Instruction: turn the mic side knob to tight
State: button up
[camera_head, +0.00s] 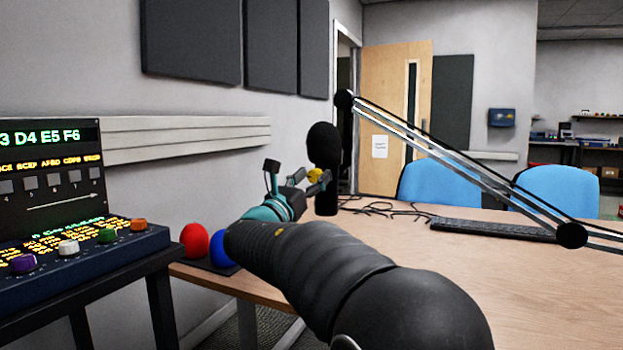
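The black microphone (324,145) hangs upright on a boom arm (455,155) above the table. A small yellow knob (314,174) shows at the left side of the mic body, partly covered by my gripper. My gripper (298,173), teal with dark fingers, reaches toward the mic from the lower left. Its fingers are spread wide apart. The right finger overlaps the view of the knob; the left finger stands clear to the left. I cannot tell whether any finger touches the knob. I see no marking that tells how tight the knob is.
The wooden table (540,300) holds a black keyboard (490,229) and loose cables (375,208). A red ball-like object (195,241) and a blue one (219,248) sit at its left edge. A control panel (75,260) stands at left. Blue chairs (440,183) stand behind the table.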

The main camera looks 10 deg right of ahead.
grip_shut()
jog(key=shift+f+m, duration=0.1)
jog(key=shift+m, duration=0.3)
jog(key=shift+m+g+h+b, duration=0.5)
jog(key=shift+m+g+b, duration=0.15)
jog(key=shift+m, duration=0.25)
jog(key=shift+m+g+h+b, duration=0.35)
jog(key=shift+m+g, duration=0.25)
jog(key=shift+m, duration=0.85)
jog(key=shift+m+g+h+b, duration=0.3)
jog(key=shift+m+g, duration=0.25)
jog(key=shift+m, duration=0.9)
jog(key=shift+o, duration=0.2)
grip_release()
